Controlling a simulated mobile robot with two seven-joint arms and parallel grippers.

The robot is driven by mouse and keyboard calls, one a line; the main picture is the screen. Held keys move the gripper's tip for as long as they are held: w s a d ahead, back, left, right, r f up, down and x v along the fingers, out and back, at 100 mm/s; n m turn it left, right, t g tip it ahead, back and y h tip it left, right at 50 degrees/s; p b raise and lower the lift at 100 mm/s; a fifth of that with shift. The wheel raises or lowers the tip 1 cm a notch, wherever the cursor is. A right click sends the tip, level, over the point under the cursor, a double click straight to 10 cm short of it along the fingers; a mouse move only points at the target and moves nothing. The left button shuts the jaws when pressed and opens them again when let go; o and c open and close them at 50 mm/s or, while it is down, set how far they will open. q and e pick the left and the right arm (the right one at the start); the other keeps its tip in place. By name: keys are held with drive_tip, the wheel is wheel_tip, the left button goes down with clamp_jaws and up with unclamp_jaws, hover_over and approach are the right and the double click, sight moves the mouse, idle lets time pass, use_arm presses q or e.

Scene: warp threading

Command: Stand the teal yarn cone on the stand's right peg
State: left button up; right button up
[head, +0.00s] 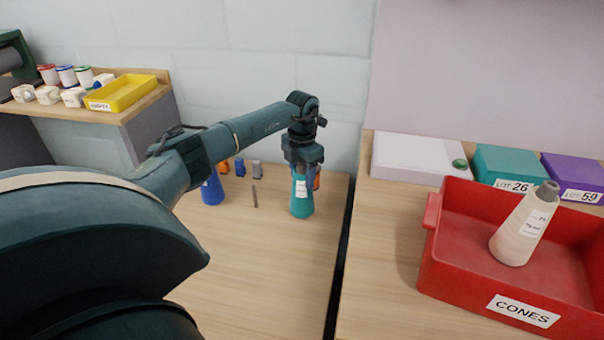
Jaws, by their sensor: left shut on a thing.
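The teal yarn cone (301,207) is upright at the right of the left-hand wooden table, with a white label on its side. My left gripper (304,172) comes down from above and is shut on the cone's top. I cannot tell whether the cone's base touches what is under it or whether a peg is inside it. A thin grey upright peg (254,197) shows bare to the cone's left. A blue cone (212,191) stands farther left, partly behind my arm. The stand's base is not clearly seen. My right gripper is not in view.
Small blue and grey items (240,168) and a partly hidden orange one (317,180) stand behind. A dark gap (342,265) separates the tables. At right, a red CONES bin (432,255) holds a cream cone (524,228); a white box (415,158) stands behind.

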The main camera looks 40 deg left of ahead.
use_arm(q)
drive_tip(key=shift+f+b, duration=0.4)
drive_tip(key=shift+f, duration=0.25)
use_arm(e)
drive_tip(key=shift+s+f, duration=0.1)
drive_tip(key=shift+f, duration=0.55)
use_arm(q)
drive_tip(key=o, duration=0.9)
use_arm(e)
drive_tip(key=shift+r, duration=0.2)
use_arm(q)
wheel_tip(320, 180, up, 3)
drive_tip(key=shift+r, duration=0.1)
wheel_tip(320, 180, up, 10)
drive_tip(key=shift+r+p, duration=0.1)
drive_tip(key=shift+p, duration=0.55)
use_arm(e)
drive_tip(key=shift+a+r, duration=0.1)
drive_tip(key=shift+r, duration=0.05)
